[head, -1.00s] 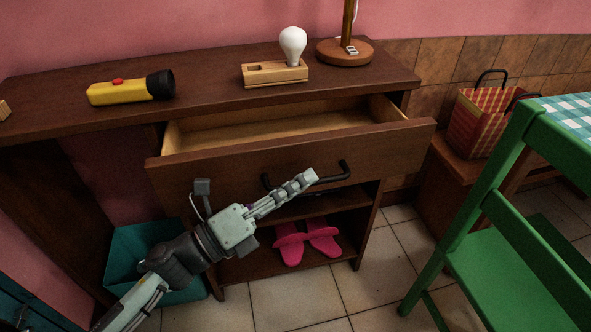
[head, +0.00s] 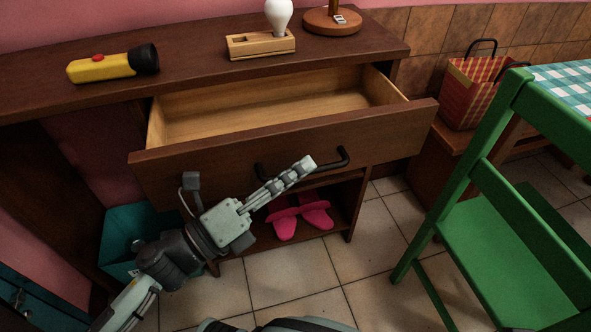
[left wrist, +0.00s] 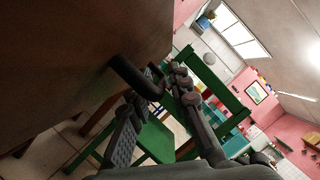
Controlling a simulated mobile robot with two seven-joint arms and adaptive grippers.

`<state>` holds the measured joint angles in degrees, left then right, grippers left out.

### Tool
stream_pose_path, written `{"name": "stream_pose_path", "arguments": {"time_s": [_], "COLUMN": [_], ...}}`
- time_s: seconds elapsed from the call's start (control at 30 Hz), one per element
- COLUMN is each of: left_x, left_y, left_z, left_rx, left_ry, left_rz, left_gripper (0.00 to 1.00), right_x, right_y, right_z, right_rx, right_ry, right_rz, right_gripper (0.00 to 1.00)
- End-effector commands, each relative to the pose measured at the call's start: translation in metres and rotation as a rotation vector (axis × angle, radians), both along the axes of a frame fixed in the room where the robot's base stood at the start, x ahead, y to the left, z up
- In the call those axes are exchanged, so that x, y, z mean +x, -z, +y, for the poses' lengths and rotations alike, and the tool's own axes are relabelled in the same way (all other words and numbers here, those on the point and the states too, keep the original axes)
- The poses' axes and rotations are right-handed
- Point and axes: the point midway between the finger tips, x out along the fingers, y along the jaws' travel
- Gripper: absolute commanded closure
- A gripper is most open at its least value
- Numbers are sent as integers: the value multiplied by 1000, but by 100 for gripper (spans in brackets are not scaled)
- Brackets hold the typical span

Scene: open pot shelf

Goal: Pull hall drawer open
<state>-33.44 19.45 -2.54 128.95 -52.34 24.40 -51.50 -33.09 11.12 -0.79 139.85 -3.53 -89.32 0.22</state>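The brown hall drawer (head: 290,148) stands well out of the cabinet, and its pale wooden inside (head: 270,105) is empty where it shows. Its dark bar handle (head: 344,156) is on the front panel and also shows in the left wrist view (left wrist: 133,76). My left gripper (head: 300,166) is at the handle, in front of the panel. The fingers hide part of the handle in the head view. My right gripper is not in view.
A yellow flashlight (head: 105,66), a light bulb in a wooden holder (head: 260,44) and a lamp base (head: 332,20) are on the cabinet top. Pink slippers (head: 300,215) lie on the shelf below. A teal bin (head: 118,250) is left. A green chair (head: 480,220) stands right.

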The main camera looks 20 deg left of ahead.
Motion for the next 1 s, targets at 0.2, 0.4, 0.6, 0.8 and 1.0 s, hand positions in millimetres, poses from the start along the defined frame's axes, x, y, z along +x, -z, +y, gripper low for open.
{"name": "stream_pose_path", "arguments": {"time_s": [0.2, 0.4, 0.6, 0.8, 1.0], "left_x": [-7, -37, -69, -89, -94], "left_y": [3, 12, 20, 25, 26], "left_z": [6, 28, 52, 67, 71], "left_rx": [0, -1, 0, 0, 0], "left_ry": [-1, -4, -3, -1, -1], "left_rz": [3, 7, 6, 3, 0], "left_gripper": [81, 81, 81, 81, 81], "right_x": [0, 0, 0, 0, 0], "right_y": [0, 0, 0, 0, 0], "right_z": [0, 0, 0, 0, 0], "right_rx": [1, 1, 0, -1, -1], "right_ry": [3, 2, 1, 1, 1], "right_rz": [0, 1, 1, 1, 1], "right_gripper": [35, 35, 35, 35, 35]}}
